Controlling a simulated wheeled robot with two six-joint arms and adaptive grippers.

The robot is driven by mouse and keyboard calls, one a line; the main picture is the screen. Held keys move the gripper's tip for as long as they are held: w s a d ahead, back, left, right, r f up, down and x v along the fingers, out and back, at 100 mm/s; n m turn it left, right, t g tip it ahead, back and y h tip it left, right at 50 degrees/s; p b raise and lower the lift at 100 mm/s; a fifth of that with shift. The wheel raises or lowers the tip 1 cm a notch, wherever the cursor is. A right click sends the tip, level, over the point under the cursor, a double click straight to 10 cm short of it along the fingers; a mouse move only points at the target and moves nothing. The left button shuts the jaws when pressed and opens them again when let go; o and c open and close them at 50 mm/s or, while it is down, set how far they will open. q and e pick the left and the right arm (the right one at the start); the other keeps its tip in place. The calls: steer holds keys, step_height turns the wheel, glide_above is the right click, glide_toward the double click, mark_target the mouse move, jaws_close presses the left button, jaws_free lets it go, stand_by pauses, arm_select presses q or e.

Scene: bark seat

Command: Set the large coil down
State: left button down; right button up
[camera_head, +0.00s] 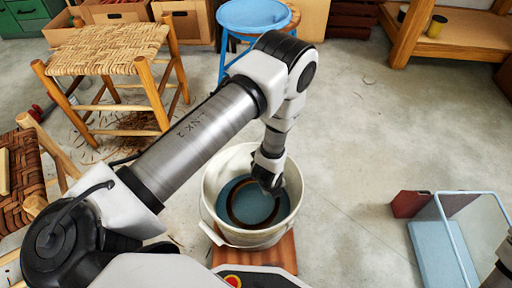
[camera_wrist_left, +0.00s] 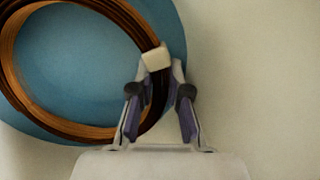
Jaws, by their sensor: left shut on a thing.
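The large coil (camera_head: 231,207), a ring of brown and dark strands, is inside the white bucket (camera_head: 212,222), over a round blue surface (camera_head: 240,188). My left gripper (camera_head: 271,187) reaches down into the bucket at the coil's right side. In the left wrist view the coil (camera_wrist_left: 9,50) has a pale tie (camera_wrist_left: 156,58), and my left gripper (camera_wrist_left: 160,95) is shut on the coil just below that tie. I cannot tell whether the coil touches the blue surface. My right gripper is not in view.
The bucket stands on a reddish-brown board (camera_head: 283,252). A woven-seat stool (camera_head: 110,50) is at the upper left, and a darker woven seat (camera_head: 22,170) at the left edge. A blue stool (camera_head: 253,14) stands behind. The floor between is clear.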

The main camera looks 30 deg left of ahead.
arm_select(q)
step_height(320, 180, down, 10)
steer(key=b, duration=0.5)
steer(key=shift+r, duration=0.2)
steer(key=shift+f, duration=0.15)
steer(key=c, duration=1.1)
jaws_free()
steer(key=shift+c, duration=0.2)
steer(key=shift+r+p, duration=0.3)
steer(key=shift+r, duration=0.05)
steer(key=p+v, duration=0.5)
steer(key=v, duration=0.6)
steer(key=shift+s+r+p, duration=0.15)
steer(key=shift+r+p, duration=0.1)
steer(key=shift+p, duration=0.15)
steer(key=shift+r, duration=0.1)
